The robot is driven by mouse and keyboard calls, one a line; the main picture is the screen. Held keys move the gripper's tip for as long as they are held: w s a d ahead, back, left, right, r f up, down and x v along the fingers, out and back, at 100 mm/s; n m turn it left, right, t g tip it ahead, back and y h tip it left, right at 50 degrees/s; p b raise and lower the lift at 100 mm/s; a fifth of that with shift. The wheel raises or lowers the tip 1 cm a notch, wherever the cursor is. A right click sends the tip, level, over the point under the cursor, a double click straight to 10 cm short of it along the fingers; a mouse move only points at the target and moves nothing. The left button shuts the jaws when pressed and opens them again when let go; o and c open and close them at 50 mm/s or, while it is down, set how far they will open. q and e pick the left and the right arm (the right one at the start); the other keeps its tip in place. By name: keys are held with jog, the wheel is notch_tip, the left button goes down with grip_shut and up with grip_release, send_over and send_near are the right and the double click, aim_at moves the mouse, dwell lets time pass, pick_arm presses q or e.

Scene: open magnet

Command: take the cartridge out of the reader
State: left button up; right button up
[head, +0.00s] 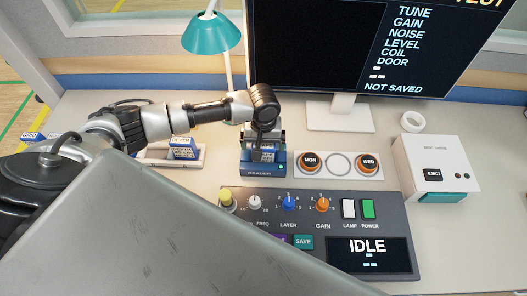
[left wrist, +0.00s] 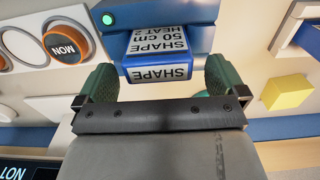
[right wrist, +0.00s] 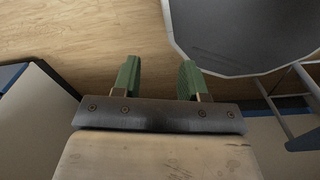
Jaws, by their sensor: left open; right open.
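The blue reader (head: 248,168) stands on the desk behind the console. In the left wrist view, the reader (left wrist: 200,38) has a lit green lamp. A blue cartridge (left wrist: 158,72) labelled SHAPE 50 cm sticks out of it. My left gripper (head: 264,141) is over the reader, hiding part of it in the head view. In the left wrist view, my left gripper (left wrist: 158,74) is open, with a green finger on each side of the cartridge's end and visible gaps. My right gripper (right wrist: 158,72) is open and empty over a wooden floor, away from the desk.
A DEPTH cartridge (head: 183,147) sits on a white rack (head: 146,154) left of the reader. A holder with MON (head: 310,162) and WED (head: 369,164) pucks is to its right. The console (head: 397,222) lies in front, the monitor (head: 300,50) behind. A white box (head: 435,162) stands right.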

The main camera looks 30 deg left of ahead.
pick_arm(q)
jog(key=shift+d+f, duration=0.1)
jog(key=shift+f, duration=1.9)
jog(key=c, duration=1)
jog(key=shift+o, duration=0.2)
jog(key=shift+r, duration=0.15)
